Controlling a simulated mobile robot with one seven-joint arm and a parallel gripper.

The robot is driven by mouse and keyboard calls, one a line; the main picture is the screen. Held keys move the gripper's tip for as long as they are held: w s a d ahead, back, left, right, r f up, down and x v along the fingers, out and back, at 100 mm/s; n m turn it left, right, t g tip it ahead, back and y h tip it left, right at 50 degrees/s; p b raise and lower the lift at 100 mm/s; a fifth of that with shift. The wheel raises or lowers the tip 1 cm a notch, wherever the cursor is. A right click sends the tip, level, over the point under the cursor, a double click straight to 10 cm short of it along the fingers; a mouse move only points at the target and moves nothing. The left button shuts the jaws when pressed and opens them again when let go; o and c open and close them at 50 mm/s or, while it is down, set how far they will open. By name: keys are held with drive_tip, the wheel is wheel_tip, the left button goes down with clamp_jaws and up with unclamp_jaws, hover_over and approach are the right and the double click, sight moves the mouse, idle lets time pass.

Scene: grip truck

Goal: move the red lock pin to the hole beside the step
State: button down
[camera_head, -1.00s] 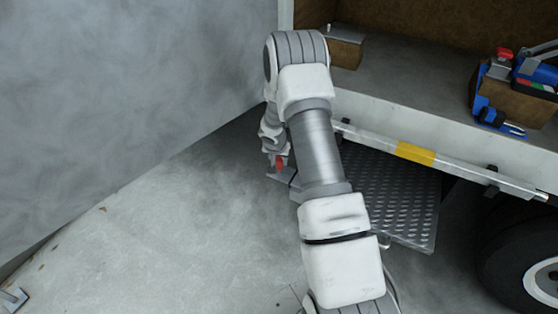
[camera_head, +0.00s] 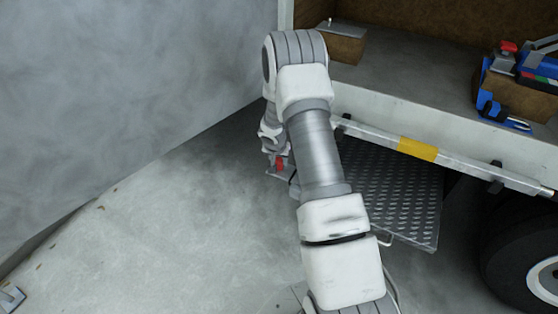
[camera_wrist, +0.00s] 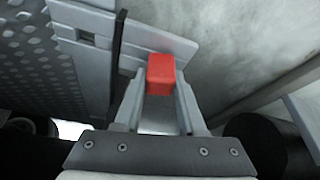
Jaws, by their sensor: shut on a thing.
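The red lock pin (camera_wrist: 161,70) shows as a red block between the fingertips of my gripper (camera_wrist: 160,88) in the wrist view. My gripper is shut on it. In the head view a small red part of the pin (camera_head: 279,163) shows left of my forearm. The step (camera_head: 395,190) is a grey tread plate under the truck's edge; it also fills the left of the wrist view (camera_wrist: 35,65). A grey flat bracket (camera_wrist: 155,38) lies beside the step, just beyond the pin. The hole itself is not visible; whether the pin touches the bracket cannot be told.
The truck bed's edge rail (camera_head: 460,165) with a yellow band runs above the step. A tyre (camera_head: 520,255) is at the lower right. A wooden block (camera_head: 345,45) and a blue tool (camera_head: 490,100) are on the bed.

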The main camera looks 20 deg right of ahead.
drive_tip(key=shift+f, duration=0.1)
drive_tip(key=shift+c, duration=2.1)
unclamp_jaws()
drive_tip(key=p+v, duration=0.4)
drive_tip(key=v, duration=1.3)
drive_tip(key=shift+a+r+p, duration=0.15)
drive_tip(key=shift+r+p, duration=0.15)
